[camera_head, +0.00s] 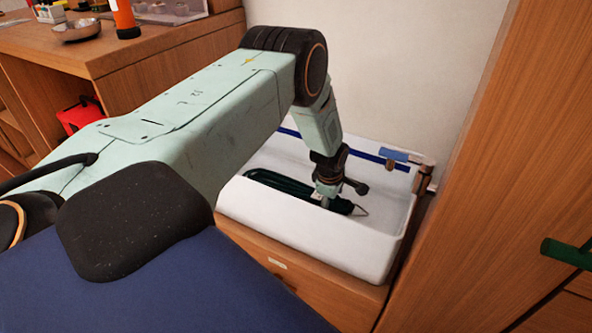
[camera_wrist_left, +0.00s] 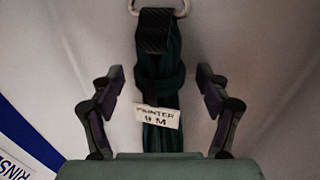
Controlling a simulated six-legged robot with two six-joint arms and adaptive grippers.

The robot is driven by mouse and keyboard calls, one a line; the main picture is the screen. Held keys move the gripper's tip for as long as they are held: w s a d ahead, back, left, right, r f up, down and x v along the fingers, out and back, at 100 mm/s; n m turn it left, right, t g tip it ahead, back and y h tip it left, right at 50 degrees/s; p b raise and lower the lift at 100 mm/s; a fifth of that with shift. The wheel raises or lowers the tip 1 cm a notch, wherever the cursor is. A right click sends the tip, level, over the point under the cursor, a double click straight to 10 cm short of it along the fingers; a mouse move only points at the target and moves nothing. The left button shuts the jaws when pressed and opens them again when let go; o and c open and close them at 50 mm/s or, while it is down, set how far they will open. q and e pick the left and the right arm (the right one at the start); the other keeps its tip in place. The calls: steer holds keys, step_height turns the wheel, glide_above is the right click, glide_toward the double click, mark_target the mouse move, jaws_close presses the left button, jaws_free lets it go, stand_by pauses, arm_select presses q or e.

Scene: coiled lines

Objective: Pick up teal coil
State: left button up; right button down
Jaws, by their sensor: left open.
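The teal coil (camera_head: 275,184) is a dark teal line lying in a white basin in the head view. In the left wrist view the coil (camera_wrist_left: 160,75) runs between the fingers, with a black band, a metal ring at its end and a white tag (camera_wrist_left: 158,117) reading "PAINTER 9 M". My left gripper (camera_head: 335,190) is down in the basin over the coil's right part. In the left wrist view the left gripper (camera_wrist_left: 160,85) is open, one finger on each side of the coil, with gaps between. My right gripper is not in view.
The white basin (camera_head: 300,240) has raised walls and a blue stripe, and sits on a wooden cabinet. A blue-handled fitting (camera_head: 395,156) is at its back right corner. A wooden panel (camera_head: 480,160) stands close on the right. A counter with a bowl (camera_head: 76,30) is at upper left.

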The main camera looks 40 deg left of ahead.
arm_select(q)
steer(key=shift+f, duration=0.1)
steer(key=shift+w, duration=0.1)
jaws_close()
stand_by(0.7)
